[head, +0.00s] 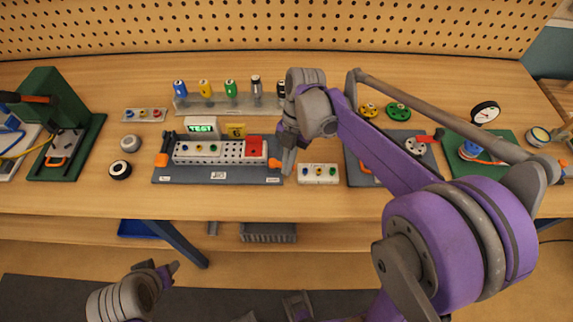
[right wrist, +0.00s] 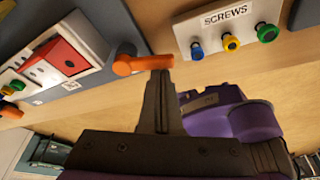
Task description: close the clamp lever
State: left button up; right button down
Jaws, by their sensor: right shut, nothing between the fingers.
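A fixture (head: 218,180) with a dark base plate and white perforated block lies on the bench. An orange lever (head: 275,163) sits at its right end; it also shows in the right wrist view (right wrist: 132,66), sticking out past the plate's edge. Another orange lever (head: 161,160) is at its left end. My right gripper (head: 288,168) is shut and empty beside the right lever. In the right wrist view its fingertips (right wrist: 160,74) meet the lever's outer end; I cannot tell whether they touch. My left gripper (head: 168,270) is low, in front of the bench; its jaws are unclear.
A white screws tray (head: 318,181) with colored knobs lies just right of the right gripper. A battery rack (head: 230,106) stands behind the fixture. A green press (head: 60,100) is at left, a gauge stand (head: 485,150) at right. The bench's front strip is clear.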

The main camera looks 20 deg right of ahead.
jog(key=shift+w+a, duration=0.1)
jog(key=shift+a, duration=0.05)
jog(key=shift+w+a, duration=0.45)
jog(key=shift+a, duration=0.1)
